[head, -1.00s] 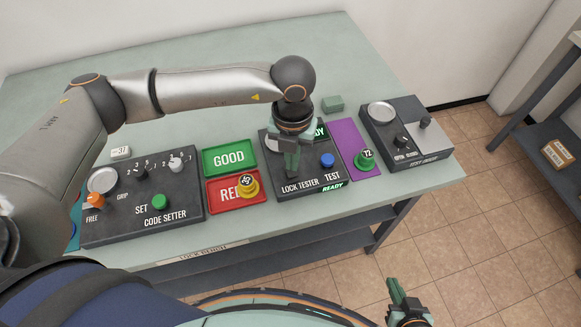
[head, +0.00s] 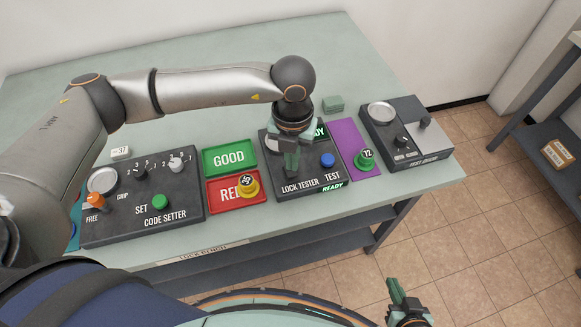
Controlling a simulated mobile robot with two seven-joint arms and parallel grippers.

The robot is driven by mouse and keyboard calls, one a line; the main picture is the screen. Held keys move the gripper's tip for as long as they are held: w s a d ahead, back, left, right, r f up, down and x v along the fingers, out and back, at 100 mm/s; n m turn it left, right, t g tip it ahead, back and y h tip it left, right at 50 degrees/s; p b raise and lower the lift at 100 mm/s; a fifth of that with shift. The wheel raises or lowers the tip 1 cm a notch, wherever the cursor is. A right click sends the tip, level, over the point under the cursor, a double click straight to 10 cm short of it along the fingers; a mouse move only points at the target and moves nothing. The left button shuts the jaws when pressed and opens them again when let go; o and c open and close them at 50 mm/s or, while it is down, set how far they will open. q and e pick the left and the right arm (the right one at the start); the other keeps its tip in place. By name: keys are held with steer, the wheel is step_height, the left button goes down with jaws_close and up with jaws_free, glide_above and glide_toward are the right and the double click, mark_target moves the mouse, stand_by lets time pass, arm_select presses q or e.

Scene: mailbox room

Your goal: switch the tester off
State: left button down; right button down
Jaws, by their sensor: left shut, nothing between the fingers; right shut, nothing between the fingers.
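The lock tester (head: 270,180) is a dark box on the bench with a blue TEST button (head: 327,160). Green READY labels show at its front edge (head: 332,187) and at its back, the latter partly hidden. My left gripper (head: 291,172) is shut and empty, pointing down over the left part of the tester. It hides what lies beneath it, and I cannot tell whether its tips touch. My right gripper (head: 394,288) is shut and empty, low in front of the bench.
The code setter (head: 125,215) stands left of the green GOOD tray (head: 229,158) and red tray (head: 222,193), which holds a yellow lock piece (head: 248,184). A green piece (head: 366,160) sits on a purple mat (head: 344,140). Another dark device (head: 430,150) stands at the right.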

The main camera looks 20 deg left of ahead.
mark_target(292, 174)
arm_select(q)
steer(key=shift+f+b, duration=1.05)
steer(key=shift+f, duration=0.15)
stand_by(0.5)
steer(key=shift+r+p, duration=2.15)
steer(key=shift+r, duration=1.45)
